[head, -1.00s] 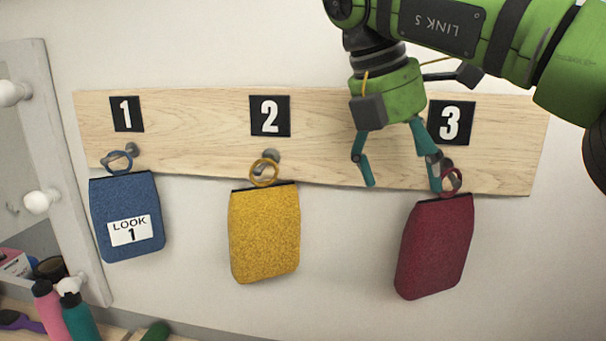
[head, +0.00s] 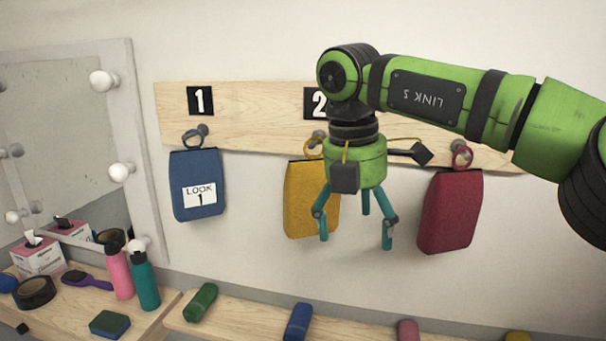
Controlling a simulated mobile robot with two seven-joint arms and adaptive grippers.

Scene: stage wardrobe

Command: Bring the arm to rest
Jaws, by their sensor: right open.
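My right gripper (head: 354,240), green with teal fingers, is open and empty. It points down in front of the wall, and in the picture it overlaps the yellow bag. The blue bag (head: 198,205), labelled LOOK 1, hangs by its ring from the peg under number 1. The yellow bag (head: 300,208) hangs under number 2, partly hidden by my gripper. The red bag (head: 449,212) hangs at the right by its red ring; the number above it is hidden behind my right arm. My left gripper is not in view.
The wooden peg board (head: 255,128) runs along the wall. At the lower left, a counter (head: 75,310) holds a pink bottle (head: 118,272), a teal bottle (head: 145,282), a tissue box (head: 38,256) and a brush (head: 86,280). A low shelf (head: 250,320) carries several small coloured objects. A mirror with bulbs (head: 124,140) stands left.

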